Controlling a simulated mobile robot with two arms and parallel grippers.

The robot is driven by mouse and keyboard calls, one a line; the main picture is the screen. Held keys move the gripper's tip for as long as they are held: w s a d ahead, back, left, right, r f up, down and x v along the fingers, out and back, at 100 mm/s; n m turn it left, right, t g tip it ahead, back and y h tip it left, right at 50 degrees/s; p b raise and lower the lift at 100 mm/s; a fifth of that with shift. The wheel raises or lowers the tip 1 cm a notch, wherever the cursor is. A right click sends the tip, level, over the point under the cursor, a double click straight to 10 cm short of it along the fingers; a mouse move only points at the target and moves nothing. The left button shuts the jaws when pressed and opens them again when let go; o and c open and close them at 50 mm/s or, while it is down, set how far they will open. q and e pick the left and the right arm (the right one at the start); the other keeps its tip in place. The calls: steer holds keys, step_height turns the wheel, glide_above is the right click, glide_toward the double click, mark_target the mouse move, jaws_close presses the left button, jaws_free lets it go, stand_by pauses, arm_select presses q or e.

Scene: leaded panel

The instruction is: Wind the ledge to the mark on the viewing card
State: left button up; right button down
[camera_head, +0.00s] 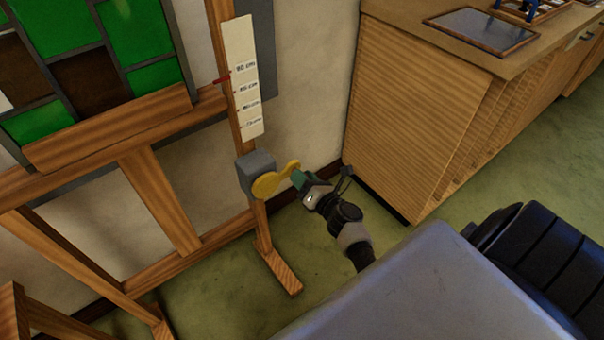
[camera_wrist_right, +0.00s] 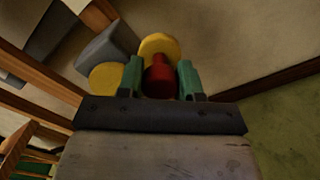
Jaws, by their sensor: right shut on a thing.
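My right gripper (camera_head: 298,178) is shut on the red knob (camera_wrist_right: 159,80) of the yellow crank (camera_head: 270,185), its green fingers on either side of the knob in the right wrist view. The crank is on a grey box (camera_head: 254,168) on the easel's right post. The wooden ledge (camera_head: 110,130) sits under a leaded panel (camera_head: 88,62) of green and brown panes. A pale scale strip (camera_head: 242,80) with centimetre labels stands upright on the post. A red pointer (camera_head: 221,80) is near its topmost label. No readable viewing card shows. My left gripper is out of view.
A wooden cabinet (camera_head: 415,120) stands right of the easel, with a dark framed panel (camera_head: 482,28) and a blue object (camera_head: 520,8) on top. An easel foot (camera_head: 279,272) rests on the green floor below the crank.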

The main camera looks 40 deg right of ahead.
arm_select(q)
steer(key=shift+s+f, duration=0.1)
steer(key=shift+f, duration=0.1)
arm_select(e)
steer(key=shift+s+d+f+m, duration=0.1)
steer(key=shift+f+m, duration=0.4)
steer(key=shift+f, duration=0.15)
steer(key=c, duration=0.7)
jaws_free()
steer(key=shift+c, duration=0.2)
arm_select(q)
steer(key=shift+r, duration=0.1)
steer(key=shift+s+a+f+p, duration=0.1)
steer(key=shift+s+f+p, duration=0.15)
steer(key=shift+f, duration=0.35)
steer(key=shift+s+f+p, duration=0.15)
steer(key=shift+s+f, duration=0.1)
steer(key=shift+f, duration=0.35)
arm_select(e)
steer(key=s, duration=1)
steer(key=shift+s+d, duration=0.15)
steer(key=shift+s, duration=0.2)
